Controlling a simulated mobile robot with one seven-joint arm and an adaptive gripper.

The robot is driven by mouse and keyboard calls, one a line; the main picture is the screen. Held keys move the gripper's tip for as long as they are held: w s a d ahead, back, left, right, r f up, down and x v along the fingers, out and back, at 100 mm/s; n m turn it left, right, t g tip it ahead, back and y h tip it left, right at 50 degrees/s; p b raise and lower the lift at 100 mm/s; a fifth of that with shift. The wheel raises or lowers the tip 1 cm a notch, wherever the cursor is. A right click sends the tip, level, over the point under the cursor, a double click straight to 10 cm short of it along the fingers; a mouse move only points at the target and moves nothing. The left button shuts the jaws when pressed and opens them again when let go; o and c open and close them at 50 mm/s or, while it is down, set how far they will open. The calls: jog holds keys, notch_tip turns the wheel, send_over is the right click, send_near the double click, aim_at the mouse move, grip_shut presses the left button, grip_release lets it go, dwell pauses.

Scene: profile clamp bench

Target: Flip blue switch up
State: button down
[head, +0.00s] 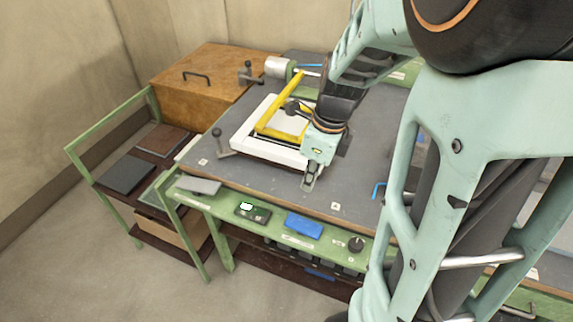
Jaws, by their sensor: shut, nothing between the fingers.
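The blue switch (304,226) is a flat blue rectangular piece on the green front panel of the bench. It is unobstructed in the head view; its up or down position is too small to tell. My gripper (309,184) is shut and empty, with its fingers pointing down. In the picture it is just above the blue switch, over the front part of the grey bench top, and apart from the switch. Its exact height over the bench top is hard to judge.
The front panel (215,205) also holds a dark green piece with a white top (252,212) left of the switch and a black knob (355,244) to its right. A white frame (243,140) and a yellow frame (293,90) lie behind my gripper. A wooden box (200,85) stands at the left.

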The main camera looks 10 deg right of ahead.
aim_at(296, 219)
jog(key=f+b, duration=0.1)
jog(key=f, duration=0.3)
jog(key=w+a+f, duration=0.1)
jog(key=f, duration=0.4)
jog(key=f+b, duration=0.1)
jog(key=f, duration=0.3)
jog(key=shift+w+a+f+b, duration=0.15)
jog(key=shift+a+f+b, duration=0.15)
jog(key=shift+a+f, duration=0.1)
jog(key=shift+r+p, duration=0.1)
jog(key=shift+p, duration=0.65)
